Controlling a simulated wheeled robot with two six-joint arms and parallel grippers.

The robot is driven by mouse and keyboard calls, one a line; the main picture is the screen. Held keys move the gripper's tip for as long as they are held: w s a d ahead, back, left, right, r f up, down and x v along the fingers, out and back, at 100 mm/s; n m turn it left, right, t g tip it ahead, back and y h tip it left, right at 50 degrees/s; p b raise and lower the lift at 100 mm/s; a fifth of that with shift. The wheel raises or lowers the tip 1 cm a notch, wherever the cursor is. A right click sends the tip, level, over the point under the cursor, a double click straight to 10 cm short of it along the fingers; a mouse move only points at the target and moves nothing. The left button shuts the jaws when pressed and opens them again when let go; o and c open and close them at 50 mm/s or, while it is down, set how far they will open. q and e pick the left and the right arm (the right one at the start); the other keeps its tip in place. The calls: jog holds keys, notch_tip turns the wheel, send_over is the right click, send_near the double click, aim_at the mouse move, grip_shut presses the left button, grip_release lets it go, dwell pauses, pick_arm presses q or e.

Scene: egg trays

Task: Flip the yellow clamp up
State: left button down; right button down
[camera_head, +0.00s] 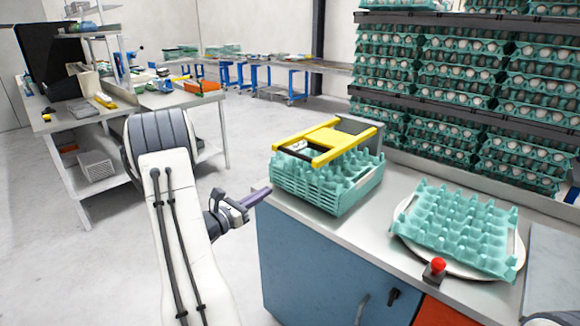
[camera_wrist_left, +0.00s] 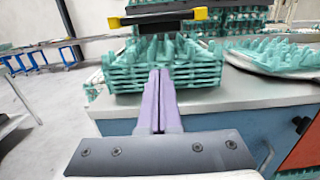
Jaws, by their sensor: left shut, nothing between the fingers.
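The yellow clamp (camera_head: 341,135) lies flat over the top of a stack of teal egg trays (camera_head: 325,192) on the counter. It also shows in the left wrist view (camera_wrist_left: 200,15), at the top, above the tray stack (camera_wrist_left: 122,76). My left gripper (camera_head: 262,193) is shut and empty, at the counter's left edge, to the left of and lower than the clamp. In the left wrist view its purple fingers (camera_wrist_left: 158,100) are together and point toward the stack. A gap shows between the fingers and the clamp. My right gripper is not in view.
A single teal tray (camera_head: 458,226) lies on a round white plate (camera_head: 402,232) at the right. A red button (camera_head: 437,265) stands at the counter's front edge. Shelves of egg trays (camera_head: 470,75) rise behind. Bare counter (camera_head: 365,222) lies between stack and plate.

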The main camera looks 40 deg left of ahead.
pick_arm(q)
jog(key=shift+d, duration=0.1)
jog(key=w+r+p, duration=0.3)
jog(key=w+r, duration=0.1)
jog(key=w, duration=0.6)
jog(key=shift+w+d+r, duration=0.25)
jog(key=shift+w+d, duration=0.15)
jog(key=shift+d, duration=0.05)
jog(key=shift+p, duration=0.3)
